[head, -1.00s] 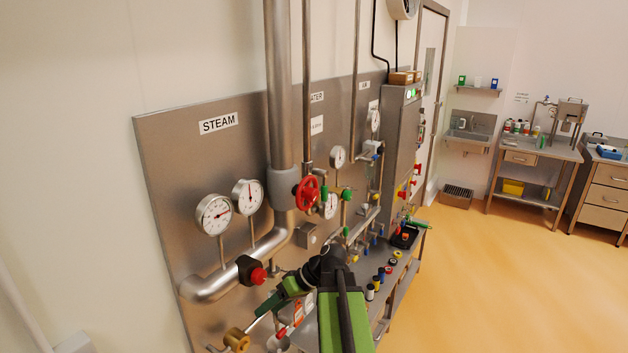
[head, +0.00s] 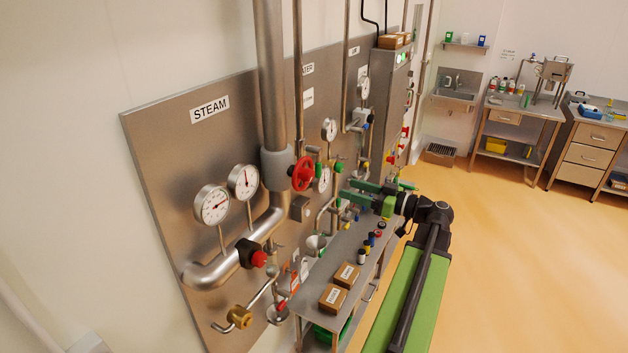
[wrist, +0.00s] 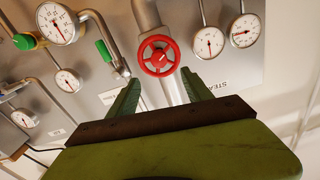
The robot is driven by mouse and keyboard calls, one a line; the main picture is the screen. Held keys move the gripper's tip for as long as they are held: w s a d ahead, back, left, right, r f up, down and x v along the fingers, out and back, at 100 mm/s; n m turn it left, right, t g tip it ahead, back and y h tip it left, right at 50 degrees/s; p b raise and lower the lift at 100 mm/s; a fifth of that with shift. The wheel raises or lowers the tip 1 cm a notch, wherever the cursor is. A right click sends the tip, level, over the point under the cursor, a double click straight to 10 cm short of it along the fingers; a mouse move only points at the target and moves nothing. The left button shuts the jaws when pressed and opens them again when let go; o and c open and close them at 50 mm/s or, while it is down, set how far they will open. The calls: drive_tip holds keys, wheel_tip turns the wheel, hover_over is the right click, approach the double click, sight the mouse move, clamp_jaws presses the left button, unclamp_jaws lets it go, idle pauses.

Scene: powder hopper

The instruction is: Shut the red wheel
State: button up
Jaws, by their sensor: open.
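The red wheel (head: 302,174) is a spoked handwheel on the thick steam pipe, in the middle of the head view. It also shows in the wrist view (wrist: 159,55), upper middle, seen almost face on between my two fingers. My gripper (head: 350,191) is to the right of the wheel in the head view, with its green fingers pointing left toward the panel. In the wrist view the fingers (wrist: 163,88) are spread apart with nothing between them. A gap seems to lie between the fingertips and the wheel. How far the wheel is turned cannot be told.
Gauges (head: 213,205) and a red-capped black fitting (head: 250,254) are on the steel panel left of the wheel. Below, a steel bench (head: 318,281) carries boxes and small jars. Other pipes and valves crowd the panel behind the gripper. The floor at right is clear.

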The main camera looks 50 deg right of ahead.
sight(312, 177)
drive_tip(key=x, duration=1.2)
drive_tip(key=shift+w, duration=0.3)
